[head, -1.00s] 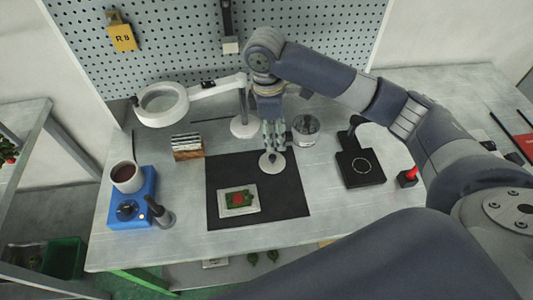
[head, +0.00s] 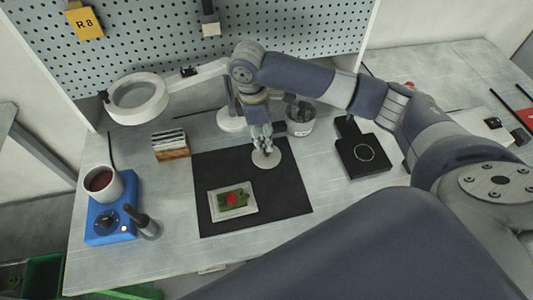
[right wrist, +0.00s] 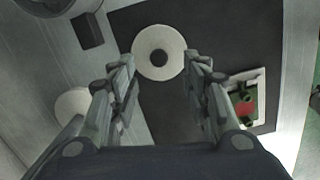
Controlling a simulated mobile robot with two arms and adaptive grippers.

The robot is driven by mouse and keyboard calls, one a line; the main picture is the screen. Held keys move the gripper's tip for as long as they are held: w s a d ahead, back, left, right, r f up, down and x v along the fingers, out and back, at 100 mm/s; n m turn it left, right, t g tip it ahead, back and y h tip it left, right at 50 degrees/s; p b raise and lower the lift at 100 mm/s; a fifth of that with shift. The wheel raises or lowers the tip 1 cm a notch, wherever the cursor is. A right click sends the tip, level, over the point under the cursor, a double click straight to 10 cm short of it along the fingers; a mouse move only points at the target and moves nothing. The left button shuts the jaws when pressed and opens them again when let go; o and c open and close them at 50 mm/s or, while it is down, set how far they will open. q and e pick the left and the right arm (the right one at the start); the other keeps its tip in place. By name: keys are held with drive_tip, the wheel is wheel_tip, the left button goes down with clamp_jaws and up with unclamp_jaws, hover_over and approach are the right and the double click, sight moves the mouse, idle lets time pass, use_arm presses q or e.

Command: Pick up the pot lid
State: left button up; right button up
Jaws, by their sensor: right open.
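The pot lid, a round pale disc with a dark knob in its centre, lies flat on the black mat (head: 290,205) near its back edge. It shows in the head view (head: 274,160) and at the top middle of the right wrist view (right wrist: 145,38). My right gripper (head: 262,145) is above the lid, fingers pointing down. In the right wrist view its two fingers (right wrist: 158,65) are spread wide, with the lid appearing between and beyond the tips. Nothing is held. Whether the fingertips touch the lid is unclear. My left gripper is out of view.
A tray with a green and red piece (head: 233,200) lies on the mat. A blue heater (head: 110,222) with a pot (head: 102,183) stands left.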

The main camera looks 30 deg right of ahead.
sight(266, 153)
drive_tip(key=shift+d+f, duration=0.1)
drive_tip(key=shift+f, duration=0.6)
drive_tip(key=shift+s+d+f+p, duration=0.15)
drive_tip(key=shift+f+p, duration=0.15)
drive_tip(key=shift+f, duration=0.85)
drive_tip(key=shift+w+d+f+p, duration=0.1)
drive_tip(key=shift+f+p, duration=0.15)
drive_tip(key=shift+f, duration=0.85)
drive_tip(key=shift+c, duration=0.4)
clamp_jaws()
